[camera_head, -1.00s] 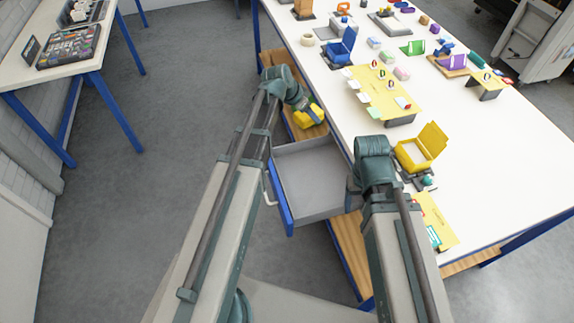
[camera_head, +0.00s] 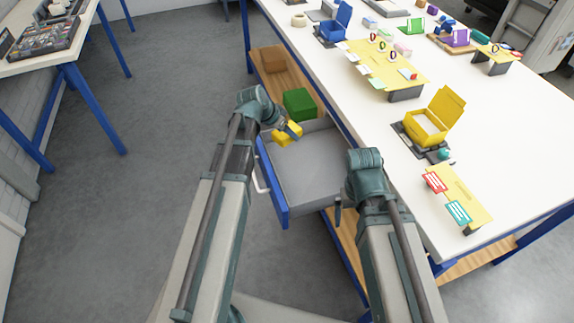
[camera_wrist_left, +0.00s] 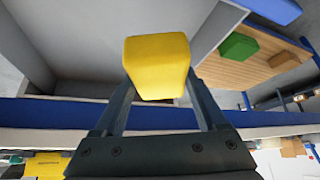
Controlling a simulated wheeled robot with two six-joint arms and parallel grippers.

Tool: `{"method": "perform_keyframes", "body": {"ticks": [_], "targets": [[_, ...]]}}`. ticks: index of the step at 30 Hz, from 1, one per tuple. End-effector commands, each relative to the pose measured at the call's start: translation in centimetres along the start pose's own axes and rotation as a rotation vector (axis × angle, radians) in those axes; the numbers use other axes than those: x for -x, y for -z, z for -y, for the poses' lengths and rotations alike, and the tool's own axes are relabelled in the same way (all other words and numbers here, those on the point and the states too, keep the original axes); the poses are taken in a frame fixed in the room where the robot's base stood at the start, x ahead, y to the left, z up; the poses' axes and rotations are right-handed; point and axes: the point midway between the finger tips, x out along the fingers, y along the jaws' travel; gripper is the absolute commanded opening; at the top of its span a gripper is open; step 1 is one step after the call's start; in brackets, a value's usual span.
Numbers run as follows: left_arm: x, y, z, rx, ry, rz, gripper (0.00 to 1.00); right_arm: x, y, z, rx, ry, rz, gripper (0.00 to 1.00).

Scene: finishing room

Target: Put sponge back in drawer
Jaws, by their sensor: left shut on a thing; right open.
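The yellow sponge (camera_head: 287,134) is in the jaws of my left gripper (camera_head: 289,131), at the far end of the open drawer (camera_head: 305,170). The drawer is grey inside with a blue front, and its visible floor is bare. In the left wrist view the sponge (camera_wrist_left: 157,65) sits between both fingertips, with the grey drawer walls (camera_wrist_left: 95,40) behind it. I cannot tell its exact height over the drawer. My right gripper (camera_head: 338,212) is open and empty near the drawer's near right corner, partly hidden by its own wrist.
A green block (camera_head: 299,103) and a brown block (camera_head: 274,60) rest on the wooden shelf (camera_head: 270,83) beyond the drawer. On the white table (camera_head: 520,150) stand an open yellow box (camera_head: 428,124) and yellow boards (camera_head: 385,68). Grey floor left of the drawer is clear.

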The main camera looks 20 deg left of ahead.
Motion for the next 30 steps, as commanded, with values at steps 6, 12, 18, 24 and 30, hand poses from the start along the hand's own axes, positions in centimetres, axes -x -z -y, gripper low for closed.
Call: {"method": "perform_keyframes", "body": {"ticks": [6,12,18,24,30], "targets": [[-0.8,-0.5,0.0,0.0,0.0,0.0,0.29,-0.9,0.1,0.1,0.0,0.0,0.0,1.0],[-3.3,-2.1,0.0,0.0,0.0,0.0,0.29,-3.9,0.2,0.4,0.0,0.0,0.0,1.0],[-5.3,-3.4,0.0,0.0,0.0,0.0,0.29,-6.2,0.4,0.6,0.001,0.0,0.0,1.0],[-5.2,-3.3,0.0,0.0,0.0,0.0,0.29,-6.2,0.4,0.6,0.001,0.0,0.0,1.0],[-6.8,-4.3,0.0,0.0,0.0,0.0,0.29,-8.0,0.5,0.8,0.001,0.0,0.0,1.0]]}}
